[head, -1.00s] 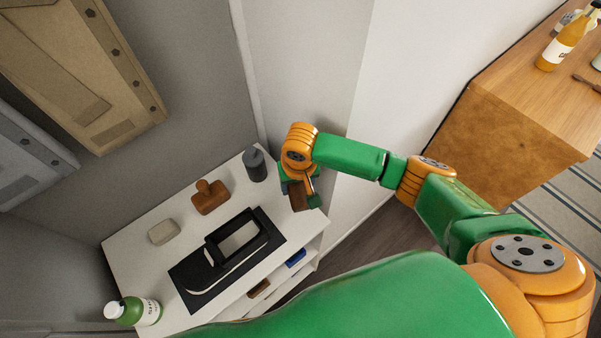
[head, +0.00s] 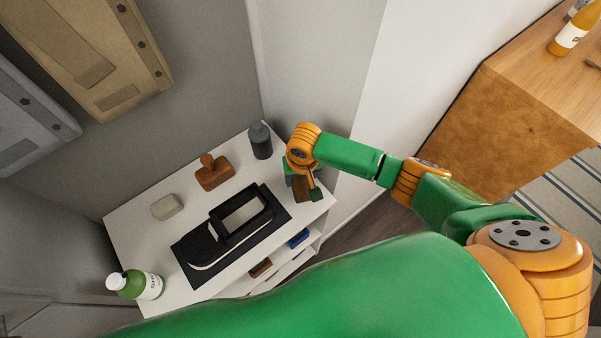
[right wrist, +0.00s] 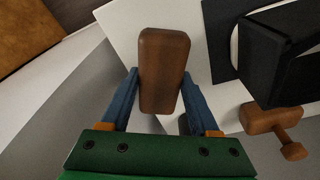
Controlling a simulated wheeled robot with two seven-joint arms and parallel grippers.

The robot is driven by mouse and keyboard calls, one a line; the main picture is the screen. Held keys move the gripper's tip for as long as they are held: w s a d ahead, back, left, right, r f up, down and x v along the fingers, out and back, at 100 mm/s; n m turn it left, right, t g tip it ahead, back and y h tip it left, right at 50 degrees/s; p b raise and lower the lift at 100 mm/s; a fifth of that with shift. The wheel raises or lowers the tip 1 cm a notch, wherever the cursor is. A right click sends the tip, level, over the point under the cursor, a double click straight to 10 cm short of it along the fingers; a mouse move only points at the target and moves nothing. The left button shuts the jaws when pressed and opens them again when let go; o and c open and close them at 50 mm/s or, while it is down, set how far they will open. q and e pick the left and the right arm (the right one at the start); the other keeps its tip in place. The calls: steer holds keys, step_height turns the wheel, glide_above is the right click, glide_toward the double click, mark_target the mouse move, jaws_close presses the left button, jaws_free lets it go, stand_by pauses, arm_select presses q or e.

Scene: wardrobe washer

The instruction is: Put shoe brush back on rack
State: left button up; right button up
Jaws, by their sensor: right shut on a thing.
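My right gripper (right wrist: 160,82) is shut on the shoe brush (right wrist: 164,60), a plain brown wooden block held upright between the two blue fingers in the right wrist view. In the head view my right gripper (head: 304,184) and the brush (head: 301,189) are at the right end of the white rack (head: 128,220). The brush appears to be above or beside the rack's right edge; I cannot tell whether it touches the top. Its underside is hidden. My left gripper is not in view.
Lower shelves hold a blue block (head: 298,239) and brown block (head: 261,267).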

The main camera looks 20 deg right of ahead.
steer(key=shift+d+f, duration=0.15)
steer(key=shift+f, duration=0.4)
steer(key=shift+f, duration=0.25)
steer(key=o, duration=1.5)
steer(key=r, duration=0.4)
steer(key=s+r, duration=0.1)
steer(key=r, duration=0.2)
